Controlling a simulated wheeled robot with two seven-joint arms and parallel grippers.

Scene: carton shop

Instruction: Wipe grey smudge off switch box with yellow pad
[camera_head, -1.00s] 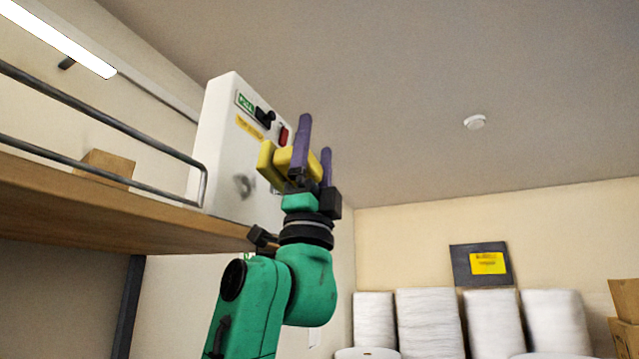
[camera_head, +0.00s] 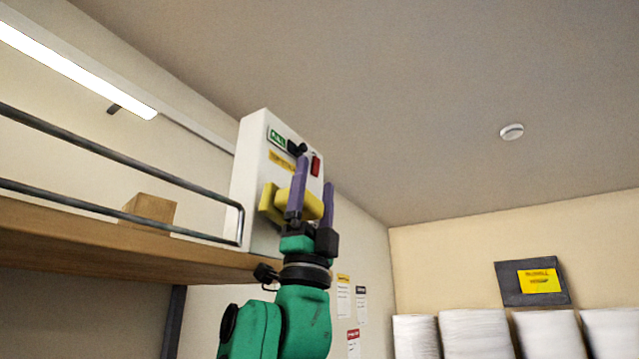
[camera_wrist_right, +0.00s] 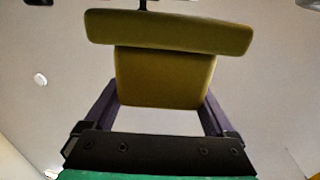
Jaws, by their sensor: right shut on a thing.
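The white switch box (camera_head: 254,150) is on the wall beyond the shelf end, with a green label, a black switch, a red switch and a yellow label on its front. My right gripper (camera_head: 313,193) is shut on the yellow pad (camera_head: 270,203). The pad is held at the lower part of the box's front; I cannot tell whether it touches. The grey smudge is not visible now, with the pad and gripper over that area. In the right wrist view the pad (camera_wrist_right: 168,32) spans the space between the purple fingers. My left gripper is not in view.
A wooden shelf (camera_head: 110,245) with a metal rail (camera_head: 120,206) lies left of the box. A small carton (camera_head: 150,208) stands on it. White rolls (camera_head: 470,335) and a dark board with a yellow sign (camera_head: 540,281) are at the right.

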